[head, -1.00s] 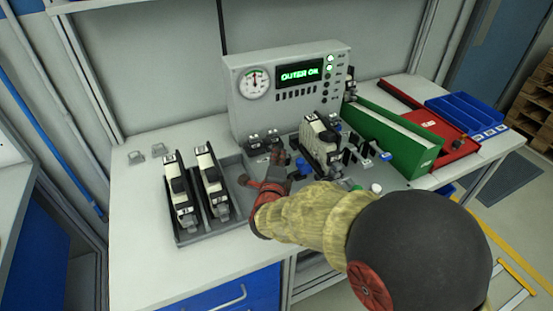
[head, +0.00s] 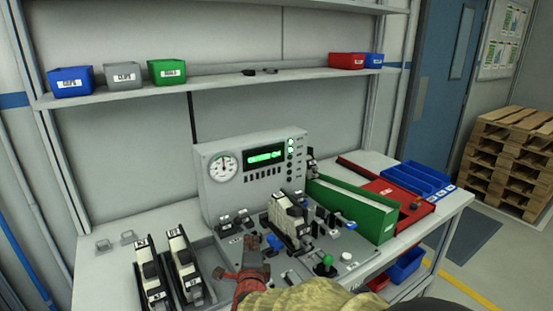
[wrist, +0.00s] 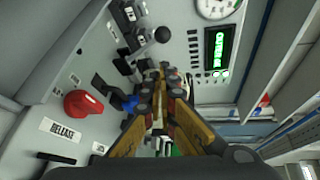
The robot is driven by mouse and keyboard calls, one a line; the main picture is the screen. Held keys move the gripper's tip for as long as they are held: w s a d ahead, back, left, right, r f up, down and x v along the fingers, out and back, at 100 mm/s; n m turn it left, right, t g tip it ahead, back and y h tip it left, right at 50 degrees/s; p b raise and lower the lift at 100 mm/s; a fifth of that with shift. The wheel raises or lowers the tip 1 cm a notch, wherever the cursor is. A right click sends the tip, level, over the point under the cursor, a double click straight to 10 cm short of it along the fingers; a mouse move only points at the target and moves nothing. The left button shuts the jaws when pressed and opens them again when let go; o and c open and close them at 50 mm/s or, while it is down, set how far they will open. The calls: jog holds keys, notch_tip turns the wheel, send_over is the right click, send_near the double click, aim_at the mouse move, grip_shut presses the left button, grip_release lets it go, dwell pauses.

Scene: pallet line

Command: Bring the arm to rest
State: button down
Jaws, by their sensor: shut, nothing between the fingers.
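My arm comes in from the bottom of the head view, wrapped in a yellowish cover. My gripper (head: 254,262) is dark with red parts and hangs over the test fixture, in front of the clamped black-and-white unit (head: 288,215). In the wrist view the fingers of my gripper (wrist: 162,75) come together at the tips with nothing held. Behind the unit stands the grey panel (head: 213,190) with a round gauge and a lit green display, whose text is too blurred to read now. Whether the fingers touch the fixture I cannot tell.
A tray with two similar units (head: 182,262) lies at left. A green bin (head: 372,215), a red tray (head: 413,208) and blue bins (head: 420,180) fill the right. A shelf (head: 210,88) with small bins runs above. A red release knob (wrist: 84,103) shows in the wrist view.

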jog(key=s+d+r+n+g+y+p, duration=0.25)
jog(key=s+d+r+n+g, duration=0.25)
jog(key=s+d+r+n, duration=0.7)
jog(key=s+d+n+g+h+p, duration=0.2)
jog(key=s+d, duration=0.6)
jog(key=s, duration=0.4)
jog(key=s+d+f+n+g+h+p, duration=0.1)
jog(key=s+d+n+g+h, duration=0.1)
jog(key=s+d, duration=0.6)
jog(key=s+n+g, duration=0.1)
jog(key=s+n, duration=0.1)
jog(key=s, duration=0.2)
jog(key=shift+d+p, duration=0.35)
jog(key=shift+d, duration=0.05)
